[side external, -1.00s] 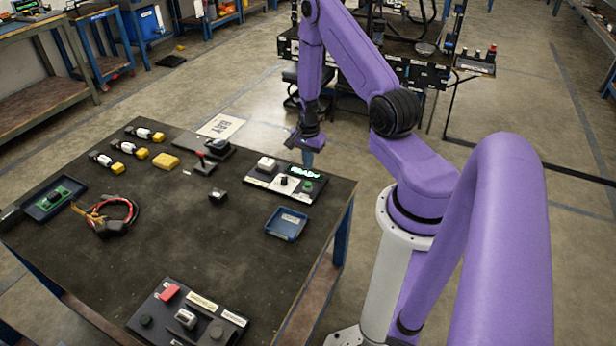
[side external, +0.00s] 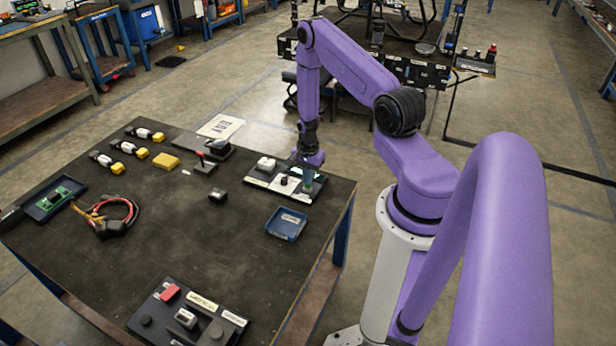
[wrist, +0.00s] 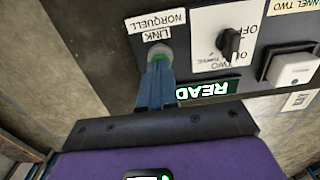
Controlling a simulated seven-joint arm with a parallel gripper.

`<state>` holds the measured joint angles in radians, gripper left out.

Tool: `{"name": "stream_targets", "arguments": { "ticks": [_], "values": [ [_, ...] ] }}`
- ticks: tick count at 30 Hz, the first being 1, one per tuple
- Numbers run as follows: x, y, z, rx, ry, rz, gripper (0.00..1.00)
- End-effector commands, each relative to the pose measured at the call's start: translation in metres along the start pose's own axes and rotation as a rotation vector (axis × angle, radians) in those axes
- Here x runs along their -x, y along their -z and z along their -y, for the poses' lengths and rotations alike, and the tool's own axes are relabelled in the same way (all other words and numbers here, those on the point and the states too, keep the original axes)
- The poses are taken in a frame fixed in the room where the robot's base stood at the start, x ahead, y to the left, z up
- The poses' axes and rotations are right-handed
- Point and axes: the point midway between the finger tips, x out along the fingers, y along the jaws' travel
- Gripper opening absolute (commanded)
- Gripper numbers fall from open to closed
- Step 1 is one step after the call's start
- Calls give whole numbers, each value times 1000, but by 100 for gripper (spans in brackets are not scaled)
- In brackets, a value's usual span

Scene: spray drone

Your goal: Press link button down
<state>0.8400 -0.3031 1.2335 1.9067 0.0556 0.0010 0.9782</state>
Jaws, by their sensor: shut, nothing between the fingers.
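The control panel (side external: 258,184) lies near the far right edge of the black table. In the wrist view, the link button (wrist: 156,51) is round and green in a grey ring, beside a label reading LINK. My gripper (wrist: 157,62) is shut and empty, with its fingertips at the button and partly covering it. I cannot tell whether they touch it or whether it is pushed in. A lit green READY display (wrist: 208,91) is partly behind the fingers.
The panel also has a black rotary knob (wrist: 231,43) and a white square switch (wrist: 291,69). A blue tray (side external: 286,224) sits in front of the panel. The table's middle is mostly clear.

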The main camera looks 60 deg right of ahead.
Motion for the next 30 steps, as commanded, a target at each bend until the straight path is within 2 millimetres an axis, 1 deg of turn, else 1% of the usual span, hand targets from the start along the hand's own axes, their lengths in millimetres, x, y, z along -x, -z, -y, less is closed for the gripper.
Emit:
{"name": "stream_targets", "arguments": {
  "ticks": [2, 9, 20, 23, 26, 30],
  "values": [
    [-3, 0, 0, 0, -1, 0, 0],
    [-23, 0, -1, -1, -1, 0, 0],
    [-23, 1, 1, -1, 4, -4, 0],
    [-19, 1, 2, -1, 5, -4, 0],
    [-9, 1, 3, 0, 6, -5, 0],
    [12, 1, 3, 0, 7, -4, 0]
  ]
}}
